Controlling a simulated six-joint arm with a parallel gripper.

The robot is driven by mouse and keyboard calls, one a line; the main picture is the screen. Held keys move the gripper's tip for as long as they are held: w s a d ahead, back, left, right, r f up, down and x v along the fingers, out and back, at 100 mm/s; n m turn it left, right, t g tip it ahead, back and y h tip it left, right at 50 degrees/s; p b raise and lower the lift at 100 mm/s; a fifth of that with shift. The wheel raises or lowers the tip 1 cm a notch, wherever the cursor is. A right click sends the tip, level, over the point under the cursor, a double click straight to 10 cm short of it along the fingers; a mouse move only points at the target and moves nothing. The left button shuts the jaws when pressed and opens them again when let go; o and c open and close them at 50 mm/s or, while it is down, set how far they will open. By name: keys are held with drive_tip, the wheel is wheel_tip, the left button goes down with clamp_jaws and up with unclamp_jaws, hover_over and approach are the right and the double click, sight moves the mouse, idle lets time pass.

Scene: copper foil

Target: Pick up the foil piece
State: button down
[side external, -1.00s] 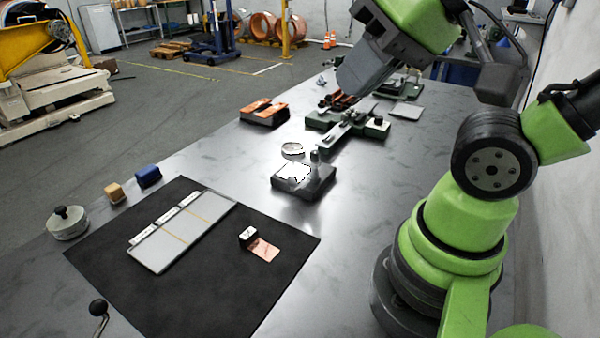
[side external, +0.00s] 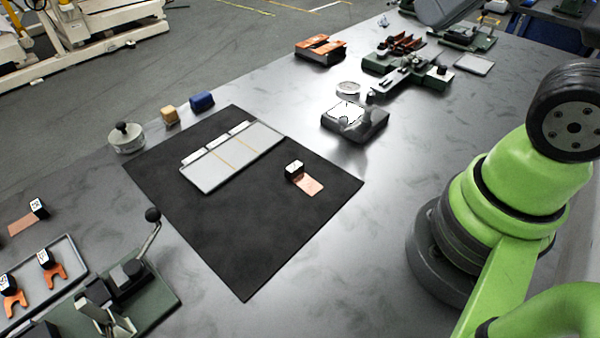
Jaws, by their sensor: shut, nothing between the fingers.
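A flat copper foil piece (side external: 309,186) lies on the black mat (side external: 255,255), right of the grey plate. A small black block with a white marked top (side external: 294,167) sits at its upper left end. Another copper-coloured strip (side external: 22,224) with a similar black block (side external: 38,207) lies on the table at the far left.
A grey plate with labels (side external: 232,158) lies on the mat. A grey block device (side external: 355,122) stands beyond it, and green fixtures (side external: 410,75) further back. A lever press (side external: 125,275) and a tray with orange pieces (side external: 40,275) are front left. The mat's front is bare.

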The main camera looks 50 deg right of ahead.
drive_tip(key=c, duration=1.8)
unclamp_jaws()
drive_tip(key=o, duration=1.2)
drive_tip(key=shift+w, duration=0.1)
drive_tip(key=n+g+h, duration=0.2)
drive_tip(key=n+g, duration=0.1)
drive_tip(key=g, duration=0.4)
hover_over(297, 168)
wheel_tip(297, 168, down, 25)
drive_tip(key=shift+r, duration=0.15)
drive_tip(key=shift+f, duration=3.05)
